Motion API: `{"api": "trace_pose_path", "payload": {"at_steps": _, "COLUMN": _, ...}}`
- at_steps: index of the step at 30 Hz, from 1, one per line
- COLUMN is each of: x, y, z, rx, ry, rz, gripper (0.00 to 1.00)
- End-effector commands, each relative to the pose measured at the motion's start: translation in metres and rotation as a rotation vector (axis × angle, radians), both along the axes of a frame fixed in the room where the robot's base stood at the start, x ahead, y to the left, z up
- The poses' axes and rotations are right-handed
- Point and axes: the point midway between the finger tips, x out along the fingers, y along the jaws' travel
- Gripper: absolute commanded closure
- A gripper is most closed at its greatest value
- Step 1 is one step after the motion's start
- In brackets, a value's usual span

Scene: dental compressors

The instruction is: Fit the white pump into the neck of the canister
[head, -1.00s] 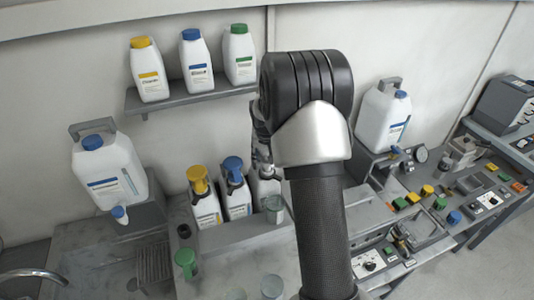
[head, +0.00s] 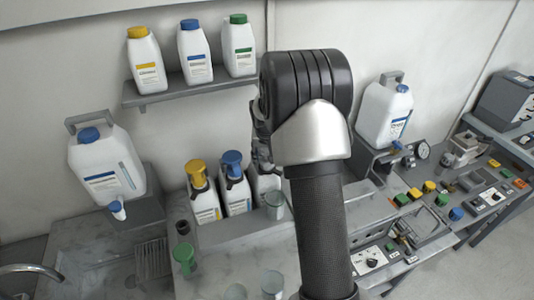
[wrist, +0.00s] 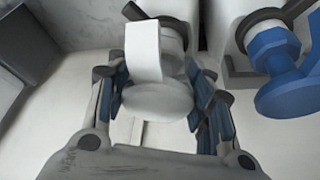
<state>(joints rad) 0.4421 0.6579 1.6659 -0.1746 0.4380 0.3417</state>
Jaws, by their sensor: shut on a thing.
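In the wrist view my gripper (wrist: 158,84) is shut on the white pump (wrist: 157,100), with blue-padded fingers on either side of its round head. The pump's flat spout (wrist: 143,52) points toward the top of the picture. A grey neck ring of the canister (wrist: 176,34) shows just behind the pump. I cannot tell whether the pump is inside the neck or only in front of it. In the head view the white canister (head: 265,187) stands at the right end of the row, mostly hidden by my arm.
A blue pump (wrist: 280,70) on the neighbouring canister is close to the right of my gripper. In the head view, canisters with yellow (head: 197,173) and blue (head: 232,164) pumps stand left of it. A glass cup (head: 274,205) and a green item (head: 183,258) stand in front.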

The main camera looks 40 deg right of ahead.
Motion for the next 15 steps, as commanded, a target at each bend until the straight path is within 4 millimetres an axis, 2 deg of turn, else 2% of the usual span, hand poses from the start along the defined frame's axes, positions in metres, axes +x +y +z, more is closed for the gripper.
{"api": "trace_pose_path", "payload": {"at_steps": 4, "x": 0.0002, "y": -0.0002, "z": 0.0011, "rx": -0.001, "ry": -0.001, "rz": 0.0, "gripper": 0.77}}
{"api": "trace_pose_path", "payload": {"at_steps": 5, "x": 0.0002, "y": -0.0002, "z": 0.0011, "rx": -0.001, "ry": -0.001, "rz": 0.0, "gripper": 0.5}}
{"api": "trace_pose_path", "payload": {"at_steps": 15, "x": 0.0002, "y": 0.0, "z": 0.0011, "rx": -0.001, "ry": -0.001, "rz": 0.0, "gripper": 0.28}}
